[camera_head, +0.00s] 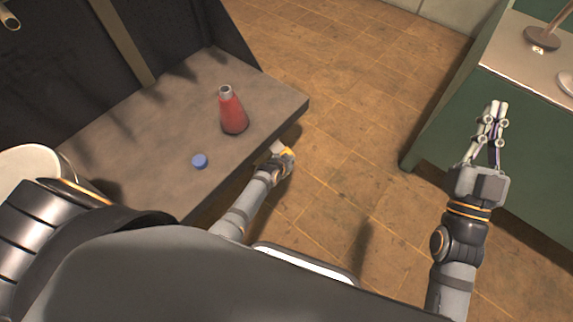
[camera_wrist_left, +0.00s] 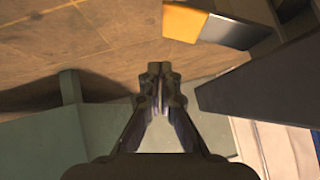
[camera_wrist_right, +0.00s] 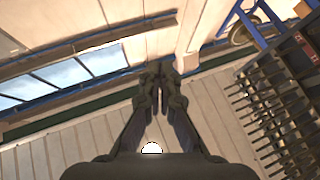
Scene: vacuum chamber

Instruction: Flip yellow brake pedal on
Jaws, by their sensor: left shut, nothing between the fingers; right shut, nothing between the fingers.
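The yellow pedal (camera_head: 288,152) shows as a small yellow piece at the edge of the grey table in the head view. In the left wrist view the yellow pedal (camera_wrist_left: 185,22) has a grey metal end and lies above and right of my fingertips, apart from them. My left gripper (camera_wrist_left: 160,70) is shut and empty there. In the head view my left wrist is beside the pedal and the fingers are hard to make out. My right gripper (camera_head: 495,108) is shut and empty, raised near the green cabinet; its closed fingers also show in the right wrist view (camera_wrist_right: 160,72).
The grey table (camera_head: 150,135) holds a red flask (camera_head: 232,112) and a blue cap (camera_head: 200,161). A green cabinet (camera_head: 500,140) with a pale top stands at right. Tiled floor (camera_head: 350,120) lies open between them. A dark slanted edge (camera_wrist_left: 265,85) is close right of my left fingers.

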